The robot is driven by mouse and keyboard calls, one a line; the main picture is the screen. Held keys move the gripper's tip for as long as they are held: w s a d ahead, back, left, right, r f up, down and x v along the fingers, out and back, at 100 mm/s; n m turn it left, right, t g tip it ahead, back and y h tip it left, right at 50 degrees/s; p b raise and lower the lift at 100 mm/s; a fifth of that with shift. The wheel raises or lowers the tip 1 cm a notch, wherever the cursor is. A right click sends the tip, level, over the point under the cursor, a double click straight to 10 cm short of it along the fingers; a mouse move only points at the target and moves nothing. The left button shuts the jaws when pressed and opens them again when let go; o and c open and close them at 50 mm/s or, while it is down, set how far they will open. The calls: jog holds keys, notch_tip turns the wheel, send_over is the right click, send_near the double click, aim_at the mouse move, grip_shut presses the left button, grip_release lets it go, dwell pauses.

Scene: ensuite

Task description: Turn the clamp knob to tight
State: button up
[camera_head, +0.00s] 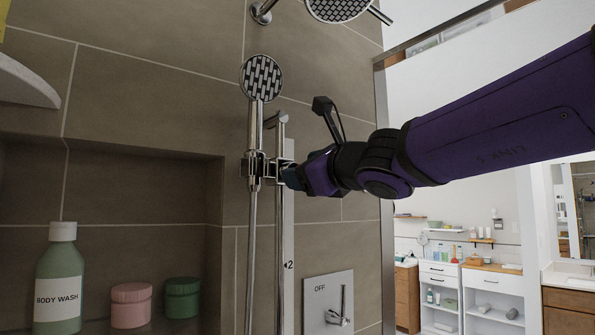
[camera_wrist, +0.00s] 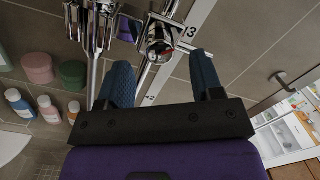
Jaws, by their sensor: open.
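The shower slide rail (camera_head: 281,230) is a chrome vertical bar on the tiled wall. A chrome clamp (camera_head: 257,168) on it holds the hand shower (camera_head: 262,78) upright. In the wrist view, the round chrome clamp knob (camera_wrist: 160,47) lies ahead, roughly between my fingertips. My gripper (camera_wrist: 161,63) is open, with one blue finger to each side of the knob and visible space around it. In the head view, my gripper (camera_head: 290,178) is just right of the clamp and hides the knob. I cannot tell whether a finger touches it.
A pale numbered strip (camera_head: 289,235) runs beside the rail. The hose (camera_head: 251,260) hangs left of it. A valve plate (camera_head: 328,302) marked OFF is below right. A green body wash bottle (camera_head: 58,280) and two jars stand in the niche at left.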

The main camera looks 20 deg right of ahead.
jog(key=v, duration=0.8)
dwell(0.4)
jog(key=s+a+f+n+g, duration=0.1)
jog(key=s+f+n+g, duration=0.2)
jog(key=f+n, duration=0.45)
jog(key=s+a+f+n+g, duration=0.15)
jog(key=f+n+g, duration=0.25)
jog(key=f+n, duration=0.4)
jog(key=s+d+f+n+g+h, duration=0.5)
jog(key=s+d+f+n, duration=0.3)
jog(key=f, duration=0.5)
jog(key=shift+s+d+n+g+h, duration=0.3)
jog(key=shift+s+d+n+h, duration=0.1)
jog(key=shift+d+n, duration=0.75)
